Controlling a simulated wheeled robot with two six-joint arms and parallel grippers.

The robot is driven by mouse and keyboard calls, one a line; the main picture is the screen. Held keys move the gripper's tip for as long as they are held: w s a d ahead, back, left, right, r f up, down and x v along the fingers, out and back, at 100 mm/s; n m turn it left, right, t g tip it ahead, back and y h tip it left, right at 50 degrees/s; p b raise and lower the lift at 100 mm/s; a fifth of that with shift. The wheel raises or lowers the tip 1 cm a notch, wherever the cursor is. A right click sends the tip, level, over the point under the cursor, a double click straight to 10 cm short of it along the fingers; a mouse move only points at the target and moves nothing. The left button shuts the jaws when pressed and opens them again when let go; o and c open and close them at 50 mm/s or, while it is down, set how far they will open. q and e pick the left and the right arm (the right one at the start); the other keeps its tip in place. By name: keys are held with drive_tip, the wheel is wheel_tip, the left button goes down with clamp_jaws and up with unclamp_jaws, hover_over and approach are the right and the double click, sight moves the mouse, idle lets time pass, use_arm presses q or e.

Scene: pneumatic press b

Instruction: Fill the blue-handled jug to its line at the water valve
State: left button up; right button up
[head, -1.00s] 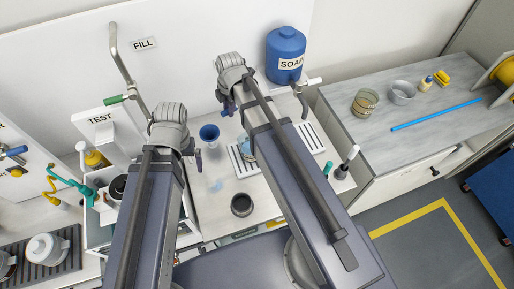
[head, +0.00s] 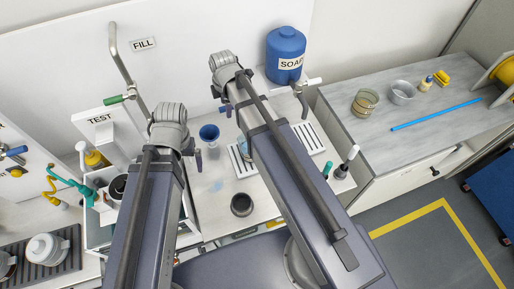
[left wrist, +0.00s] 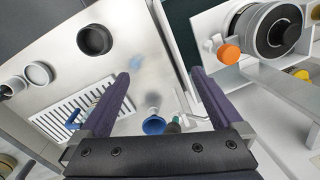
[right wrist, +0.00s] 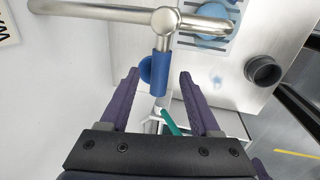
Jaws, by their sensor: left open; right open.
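The clear jug (head: 243,147) sits on the left part of the drip tray, partly hidden by my right arm. In the left wrist view its blue handle (left wrist: 73,119) shows over the tray. In the right wrist view the jug (right wrist: 213,32) is partly under the metal spout; I cannot read its water level or line. The water valve's blue lever (right wrist: 161,72) lies between the fingers of my right gripper (right wrist: 159,73), which is open; contact is not clear. My left gripper (left wrist: 160,73) is open and empty above the counter.
A blue funnel (head: 209,133) and a dark cup (head: 241,205) stand on the counter. The slotted drip tray (head: 312,138) lies below the blue soap tank (head: 286,50). The green-handled fill pipe (head: 120,58) rises on the left. Bare counter lies around the dark cup.

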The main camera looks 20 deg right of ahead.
drive_tip(key=a, duration=0.6)
drive_tip(key=shift+s+a, duration=0.3)
drive_tip(key=shift+a, duration=0.1)
idle(0.3)
drive_tip(key=shift+r, duration=0.1)
wheel_tip(320, 180, up, 8)
drive_tip(key=s+p, duration=0.1)
drive_tip(key=p, duration=0.6)
drive_tip(key=shift+s+f+p, duration=0.2)
drive_tip(key=shift+s+p, duration=0.05)
drive_tip(key=shift+p, duration=0.1)
drive_tip(key=shift+f, duration=0.1)
